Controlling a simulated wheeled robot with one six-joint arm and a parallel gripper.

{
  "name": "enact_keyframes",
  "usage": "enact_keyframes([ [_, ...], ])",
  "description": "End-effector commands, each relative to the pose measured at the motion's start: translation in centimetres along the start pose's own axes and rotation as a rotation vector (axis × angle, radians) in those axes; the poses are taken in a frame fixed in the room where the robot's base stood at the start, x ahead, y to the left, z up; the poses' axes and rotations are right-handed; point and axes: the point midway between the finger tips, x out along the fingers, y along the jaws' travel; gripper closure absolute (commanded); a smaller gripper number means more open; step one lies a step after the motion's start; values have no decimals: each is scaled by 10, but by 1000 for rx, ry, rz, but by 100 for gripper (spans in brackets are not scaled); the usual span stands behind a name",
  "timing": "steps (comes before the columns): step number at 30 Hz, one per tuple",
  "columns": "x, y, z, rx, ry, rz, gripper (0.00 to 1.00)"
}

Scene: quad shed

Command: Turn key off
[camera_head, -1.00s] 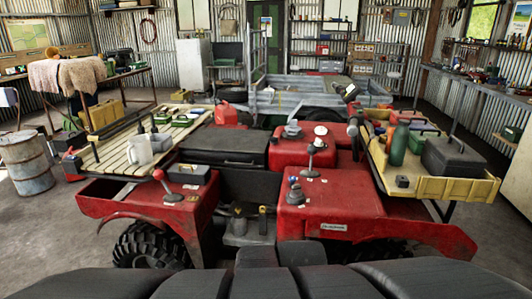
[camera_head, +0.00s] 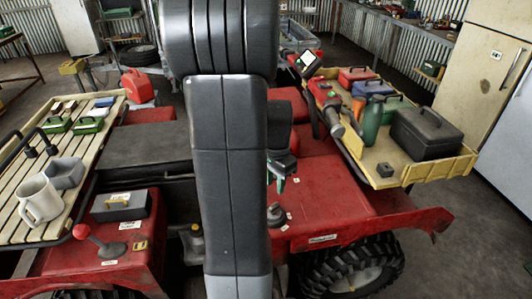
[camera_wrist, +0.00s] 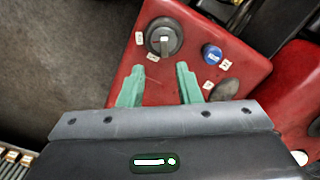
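In the wrist view, a dark round switch with a raised bar-like grip (camera_wrist: 164,37) sits on the red panel (camera_wrist: 155,78), with small white labels beside it. It looks like the key switch, but I cannot make out a separate key. My gripper (camera_wrist: 160,78) has two green fingers spread apart with nothing between them. The fingertips are just short of the switch in the picture, apart from it. In the head view, the green fingers (camera_head: 277,182) show beside my arm, above a small dark control (camera_head: 277,214) on the red bodywork. My arm hides much of the panel.
A blue round button (camera_wrist: 212,53) is right of the switch, and a grey rounded part (camera_wrist: 224,90) lies below it. A red-knobbed lever (camera_head: 82,232) stands at left. A yellow tray (camera_head: 440,177) at right holds a black toolbox (camera_head: 425,133) and a green flask (camera_head: 373,120).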

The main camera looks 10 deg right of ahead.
Motion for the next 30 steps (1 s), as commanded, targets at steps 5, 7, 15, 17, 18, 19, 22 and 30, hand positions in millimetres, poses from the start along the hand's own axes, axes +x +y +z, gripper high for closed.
enact_keyframes([
  [5,2,-3,-6,32,1,1,69],
  [7,5,-3,-6,31,1,1,69],
  [15,29,-3,-6,29,0,1,69],
  [17,36,-3,-6,29,-1,1,69],
  [18,41,-3,-6,29,-1,1,69],
  [19,45,-3,-6,29,0,1,69],
  [22,57,-3,-6,29,0,1,69],
  [30,89,-3,-5,28,-1,2,69],
])
